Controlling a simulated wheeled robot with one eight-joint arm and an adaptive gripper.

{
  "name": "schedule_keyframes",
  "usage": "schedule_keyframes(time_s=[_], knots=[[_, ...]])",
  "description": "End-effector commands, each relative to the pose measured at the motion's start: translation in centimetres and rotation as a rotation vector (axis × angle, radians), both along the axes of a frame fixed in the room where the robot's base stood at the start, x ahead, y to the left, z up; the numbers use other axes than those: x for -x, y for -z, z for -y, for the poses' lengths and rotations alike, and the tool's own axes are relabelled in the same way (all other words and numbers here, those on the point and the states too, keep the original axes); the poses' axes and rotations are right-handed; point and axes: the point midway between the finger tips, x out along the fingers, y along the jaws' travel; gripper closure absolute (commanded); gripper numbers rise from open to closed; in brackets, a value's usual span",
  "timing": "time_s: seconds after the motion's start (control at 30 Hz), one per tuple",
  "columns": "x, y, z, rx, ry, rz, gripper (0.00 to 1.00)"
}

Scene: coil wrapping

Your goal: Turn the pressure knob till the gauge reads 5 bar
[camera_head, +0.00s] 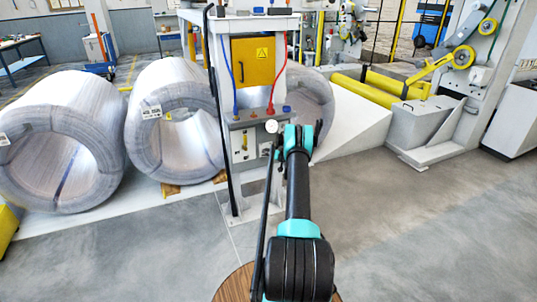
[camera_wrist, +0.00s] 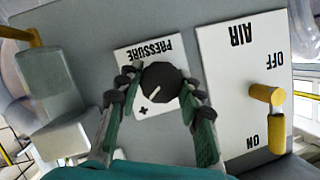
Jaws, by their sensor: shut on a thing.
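The black pressure knob (camera_wrist: 161,82) with a white pointer line sits on a white plate (camera_wrist: 133,53) marked PRESSURE, which appears upside down in the wrist view. My gripper (camera_wrist: 158,92) has its two fingers on either side of the knob and is shut on it. In the head view my gripper (camera_head: 296,142) is at the right side of the grey panel on the white column, and the knob is hidden there. A round white gauge (camera_head: 271,127) shows on the panel; its reading is too small to tell.
Beside the knob is an AIR plate (camera_wrist: 245,50) with a yellow lever (camera_wrist: 275,120) and OFF and ON marks. A grey block (camera_wrist: 48,85) is on the other side. Wrapped coils (camera_head: 62,140) stand left of the column (camera_head: 283,75). Open floor (camera_head: 400,230) lies at the right.

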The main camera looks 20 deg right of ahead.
Motion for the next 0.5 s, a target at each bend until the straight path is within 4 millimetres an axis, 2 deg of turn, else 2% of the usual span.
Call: schedule_keyframes(time_s=[0.4,0.43,0.5], knots=[[0.07,0.12,-0.08,-0.005,-0.003,-0.002,0.92],[0.07,0.12,-0.08,-0.005,-0.003,-0.002,0.60],[0.06,0.10,-0.07,-0.005,-0.002,-0.001,0.51]])
